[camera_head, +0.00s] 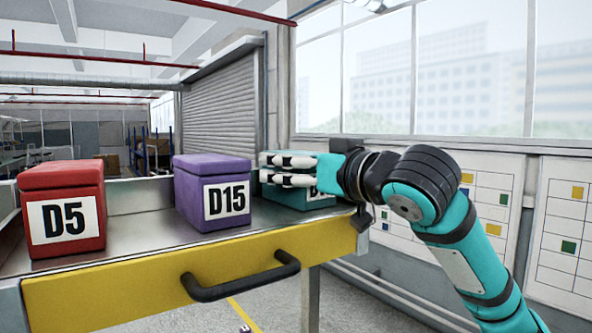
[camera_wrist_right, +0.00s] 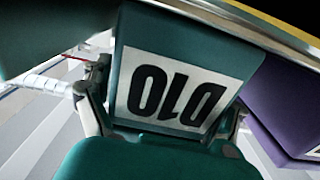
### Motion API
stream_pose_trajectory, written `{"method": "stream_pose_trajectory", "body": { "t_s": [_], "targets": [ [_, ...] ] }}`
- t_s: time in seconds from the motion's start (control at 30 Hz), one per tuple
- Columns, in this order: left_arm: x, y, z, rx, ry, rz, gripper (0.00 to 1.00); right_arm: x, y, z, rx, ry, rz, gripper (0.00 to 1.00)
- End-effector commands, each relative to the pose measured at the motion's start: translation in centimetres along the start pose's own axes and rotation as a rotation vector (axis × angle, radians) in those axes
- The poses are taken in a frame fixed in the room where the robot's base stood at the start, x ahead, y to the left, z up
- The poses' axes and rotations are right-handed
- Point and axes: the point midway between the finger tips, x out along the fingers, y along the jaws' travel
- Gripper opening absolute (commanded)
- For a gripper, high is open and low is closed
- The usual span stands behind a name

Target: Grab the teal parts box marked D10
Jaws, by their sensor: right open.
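The teal parts box (camera_head: 306,198) stands at the right end of the tray, mostly hidden behind my right gripper. In the right wrist view the teal box (camera_wrist_right: 190,32) fills the middle, with its white D10 label upside down. My right gripper (camera_head: 270,170) is open, its pale fingers reaching over the box in the head view. In the wrist view one finger shows at each side of the box's label face; I cannot tell whether they touch it. My left gripper is not in view.
A purple box marked D15 (camera_head: 188,193) stands close beside the teal one. A red box marked D5 (camera_head: 62,178) is farther left. The tray (camera_head: 140,235) has a yellow front (camera_head: 110,290) with a black handle (camera_head: 240,285). Label boards hang under the window.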

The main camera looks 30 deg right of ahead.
Motion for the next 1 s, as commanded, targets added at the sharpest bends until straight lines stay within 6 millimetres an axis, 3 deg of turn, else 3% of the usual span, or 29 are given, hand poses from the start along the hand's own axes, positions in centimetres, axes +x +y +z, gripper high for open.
{"method": "stream_pose_trajectory", "body": {
  "t_s": [0.13, 0.67, 1.0],
  "targets": [
    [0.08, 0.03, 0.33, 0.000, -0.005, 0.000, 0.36, -0.03, 0.00, 0.05, 0.000, 0.000, 0.000, 0.90],
    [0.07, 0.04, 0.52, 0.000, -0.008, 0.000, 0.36, -0.05, 0.01, 0.08, 0.000, -0.001, 0.000, 0.21],
    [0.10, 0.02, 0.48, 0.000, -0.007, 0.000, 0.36, -0.08, 0.01, -0.05, 0.000, 0.001, 0.000, 0.21]
  ]
}}
